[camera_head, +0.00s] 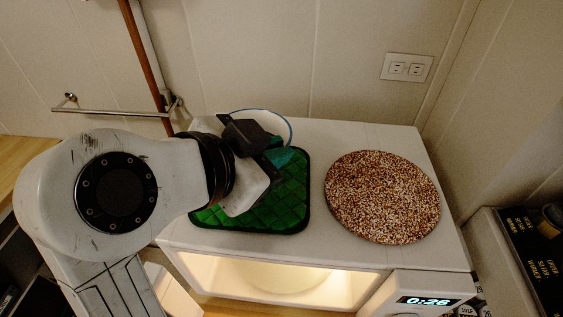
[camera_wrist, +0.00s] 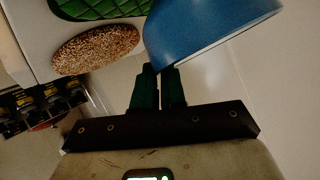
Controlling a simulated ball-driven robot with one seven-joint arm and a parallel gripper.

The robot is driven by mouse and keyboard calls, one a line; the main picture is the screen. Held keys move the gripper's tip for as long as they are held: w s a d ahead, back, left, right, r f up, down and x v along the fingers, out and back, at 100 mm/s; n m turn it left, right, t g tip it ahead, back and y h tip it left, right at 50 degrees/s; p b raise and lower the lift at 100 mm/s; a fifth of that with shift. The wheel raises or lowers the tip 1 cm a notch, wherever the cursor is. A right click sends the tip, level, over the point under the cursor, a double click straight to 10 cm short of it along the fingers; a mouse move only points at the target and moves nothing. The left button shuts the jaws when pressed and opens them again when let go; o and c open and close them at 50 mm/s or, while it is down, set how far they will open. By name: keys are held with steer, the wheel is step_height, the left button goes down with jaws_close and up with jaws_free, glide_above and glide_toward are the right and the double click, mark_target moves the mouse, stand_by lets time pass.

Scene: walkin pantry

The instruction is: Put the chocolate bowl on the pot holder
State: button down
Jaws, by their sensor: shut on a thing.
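The chocolate bowl, blue outside, shows large in the wrist view (camera_wrist: 205,28), tilted in the picture. In the head view only its pale inside and thin blue rim (camera_head: 279,124) show behind my gripper. My gripper (camera_head: 272,153) is shut on the bowl's edge; its two dark fingers (camera_wrist: 159,78) meet the bowl in the wrist view. The green quilted pot holder (camera_head: 285,205) lies flat on the white microwave top, partly hidden under my gripper. The bowl appears over or just behind its back edge; its height above it is unclear. The bowl's contents are not visible.
A round brown-and-white speckled mat (camera_head: 382,197) lies right of the pot holder. The microwave (camera_head: 405,268) is lit inside and reads 0:26. A wall with a socket (camera_head: 406,68) stands behind, and a towel rail (camera_head: 110,112) at left.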

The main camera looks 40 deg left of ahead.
steer(key=shift+w+a+f+b, duration=0.15)
steer(key=shift+f+b, duration=0.4)
steer(key=shift+f, duration=0.4)
steer(key=shift+w+a+f+b, duration=0.15)
steer(key=shift+f+b, duration=0.35)
steer(key=shift+f, duration=0.4)
steer(key=shift+d, duration=0.1)
steer(key=shift+f, duration=0.2)
steer(key=c, duration=1.2)
jaws_free()
steer(key=shift+r, duration=0.3)
steer(key=p+v, duration=0.3)
steer(key=v, duration=0.9)
steer(key=shift+f, duration=0.15)
